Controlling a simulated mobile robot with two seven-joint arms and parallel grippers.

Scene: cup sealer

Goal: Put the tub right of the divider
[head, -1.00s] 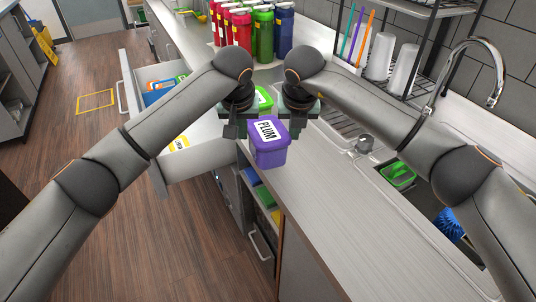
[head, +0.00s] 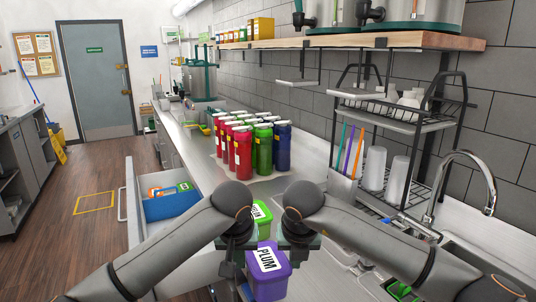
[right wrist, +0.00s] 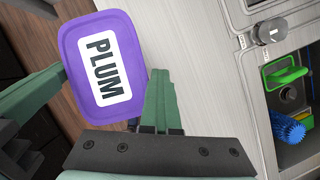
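A purple tub with a white PLUM label (head: 268,274) is at the bottom middle of the head view. It also shows in the right wrist view (right wrist: 103,68). My left gripper (head: 237,243) is at its left side and my right gripper (head: 298,243) at its right side; the tub is between the two. In the right wrist view, the right fingers (right wrist: 161,100) are together by the tub's right edge. Left green fingers (right wrist: 40,88) meet its left edge and appear together. A green tub (head: 262,218) is behind the purple one. I cannot make out a divider.
An open drawer (head: 133,221) at left holds a blue container (head: 170,206) with orange and green items. Red, green and blue bottles (head: 250,148) stand on the counter. A rack with cups (head: 385,168) and the sink tap (head: 465,160) are at right.

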